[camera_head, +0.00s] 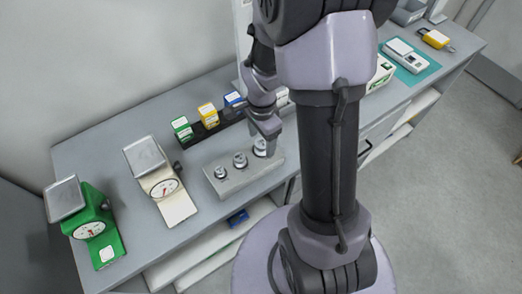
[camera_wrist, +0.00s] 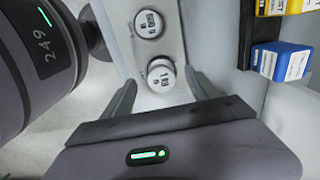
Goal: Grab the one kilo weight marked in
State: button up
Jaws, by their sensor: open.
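The one kilo weight (camera_wrist: 161,75), a round silver weight with a white label reading "1 KG", lies between the spread fingers of my gripper (camera_wrist: 160,82) in the wrist view. The fingers are open, one on each side of it; I cannot tell whether they touch it. In the head view the weight (camera_head: 261,148) is the rightmost and largest on a grey block (camera_head: 246,181), with my gripper (camera_head: 266,135) just over it. A smaller labelled weight (camera_wrist: 149,23) sits beside it in the wrist view. The smallest weight (camera_head: 221,173) is at the block's left end.
Green (camera_head: 182,129), yellow (camera_head: 208,115) and blue (camera_head: 234,100) boxes stand in a dark rack behind the block. A cream scale (camera_head: 161,187) and a green scale (camera_head: 95,226) stand to the left. A small scale on a teal mat (camera_head: 428,66) is far right.

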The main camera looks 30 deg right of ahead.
aim_at(261, 142)
notch_tip(261, 142, down, 3)
jog(key=shift+w+d+f+b, duration=0.1)
jog(key=shift+f+b, duration=0.05)
jog(key=shift+b, duration=0.15)
jog(key=shift+c, duration=0.4)
grip_shut()
